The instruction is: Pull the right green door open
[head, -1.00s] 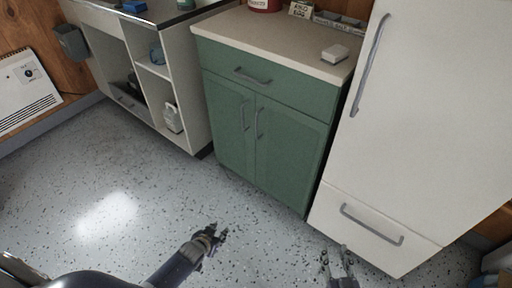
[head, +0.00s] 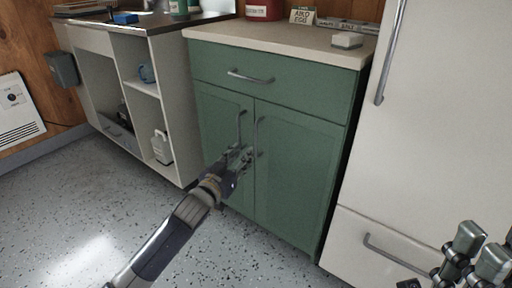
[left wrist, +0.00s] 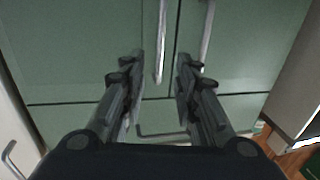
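The right green door (head: 295,180) is closed, flush beside the left green door (head: 220,118). Its upright grey handle (head: 258,136) is beside the seam. My left gripper (head: 240,156) is in front of the doors near the lower ends of both handles. The left wrist view is upside down. There my left gripper (left wrist: 158,82) has its fingers apart, with the right door's handle (left wrist: 160,48) appearing between them and the left door's handle (left wrist: 207,30) outside. I cannot tell contact. My right gripper (head: 480,250) is open and empty at the lower right, before the fridge.
A green drawer (head: 275,80) with a bar handle is above the doors, under a beige worktop (head: 270,35). A white fridge (head: 430,120) stands close on the right. An open white shelf unit (head: 175,75) stands left. Speckled floor (head: 60,200) is clear at front left.

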